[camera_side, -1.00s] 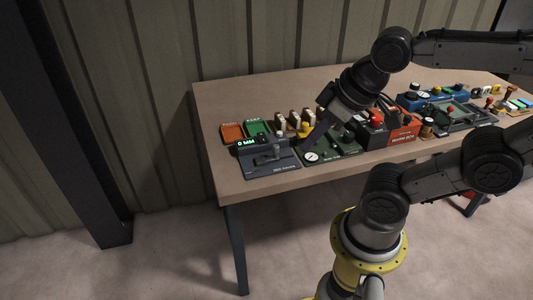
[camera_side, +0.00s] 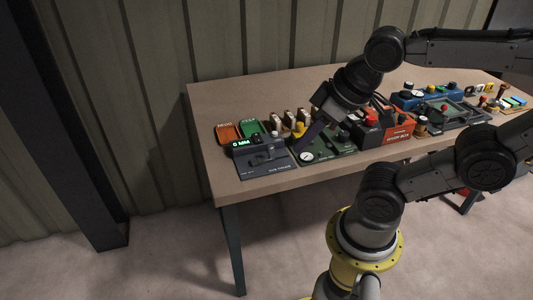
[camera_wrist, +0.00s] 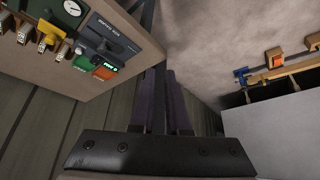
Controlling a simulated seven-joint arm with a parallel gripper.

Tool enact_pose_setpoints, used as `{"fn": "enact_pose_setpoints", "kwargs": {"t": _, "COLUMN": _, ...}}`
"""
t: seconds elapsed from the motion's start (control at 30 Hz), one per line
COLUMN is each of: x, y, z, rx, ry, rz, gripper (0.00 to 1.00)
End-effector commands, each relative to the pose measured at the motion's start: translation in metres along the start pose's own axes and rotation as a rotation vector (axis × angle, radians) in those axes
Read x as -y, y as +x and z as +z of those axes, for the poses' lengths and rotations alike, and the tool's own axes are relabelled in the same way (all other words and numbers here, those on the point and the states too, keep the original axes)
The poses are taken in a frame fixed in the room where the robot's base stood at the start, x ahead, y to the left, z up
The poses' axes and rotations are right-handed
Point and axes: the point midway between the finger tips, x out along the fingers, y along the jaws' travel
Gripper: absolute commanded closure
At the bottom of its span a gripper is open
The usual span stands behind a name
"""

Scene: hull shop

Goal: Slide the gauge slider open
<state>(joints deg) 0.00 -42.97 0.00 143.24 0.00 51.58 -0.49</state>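The depth gauge (camera_side: 264,172) is a dark grey panel at the left front end of the table. Its green display (camera_side: 241,143) reads 0 MM. A dark slider piece (camera_side: 264,157) sits on its upper face; I cannot make out its exact position. The gauge also shows in the wrist view (camera_wrist: 113,42), at the upper left. My gripper (camera_side: 300,147) hangs above the green panel just right of the gauge, apart from the slider. In the wrist view its two long fingers (camera_wrist: 163,75) lie close together, with nothing visible held between them; their opening is unclear.
A green panel with a white dial (camera_side: 306,156) stands right of the gauge. A red-orange box (camera_side: 398,132) and a blue unit (camera_side: 420,97) stand further right. The table (camera_side: 215,190) is bare along its left edge.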

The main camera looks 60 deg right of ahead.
Motion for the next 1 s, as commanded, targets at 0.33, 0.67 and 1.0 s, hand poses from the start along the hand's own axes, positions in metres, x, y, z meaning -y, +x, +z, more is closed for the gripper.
{"fn": "enact_pose_setpoints", "kwargs": {"t": 0.33, "x": -0.013, "y": -0.013, "z": -0.05, "rx": 0.064, "ry": -0.19, "rz": 0.018, "gripper": 0.41}}
{"fn": "enact_pose_setpoints", "kwargs": {"t": 0.67, "x": -0.074, "y": 0.028, "z": -0.118, "rx": 0.268, "ry": -0.191, "rz": 0.032, "gripper": 0.41}}
{"fn": "enact_pose_setpoints", "kwargs": {"t": 1.0, "x": -0.155, "y": 0.097, "z": -0.128, "rx": 0.452, "ry": -0.04, "rz": 0.006, "gripper": 0.41}}
